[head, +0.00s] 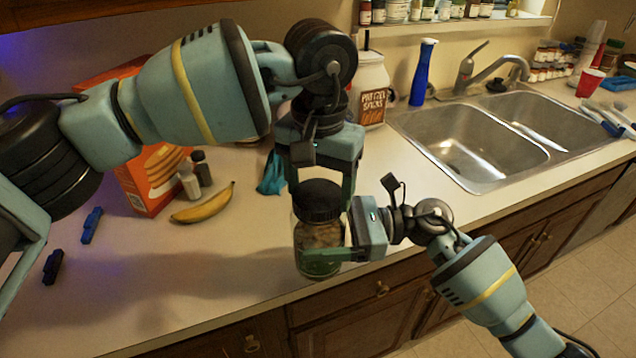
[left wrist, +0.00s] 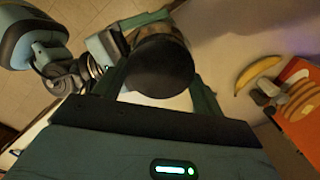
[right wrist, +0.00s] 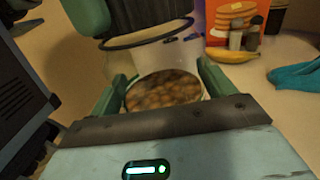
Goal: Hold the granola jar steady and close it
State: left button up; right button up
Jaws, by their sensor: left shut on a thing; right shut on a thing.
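The granola jar (head: 318,240) is clear with brown contents and stands upright near the counter's front edge. Its black lid (head: 318,200) is at the jar's top; I cannot tell whether it is seated. My left gripper (head: 320,184) comes from above and is shut on the lid, which also shows between its fingers in the left wrist view (left wrist: 163,68). My right gripper (head: 325,245) comes from the right and is shut on the jar's body. In the right wrist view, granola (right wrist: 163,90) shows between its fingers, with a thin dark arc beyond.
A banana (head: 203,203), two small shakers (head: 189,182) and an orange box (head: 145,190) stand left of the jar. A teal cloth (head: 271,175) lies behind it. The sink (head: 470,145) is to the right.

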pick_arm(q)
jog(key=m, duration=0.6)
jog(key=shift+r, duration=0.1)
jog(key=o, duration=0.9)
jog(key=shift+d, duration=0.1)
jog(key=shift+r, duration=2.25)
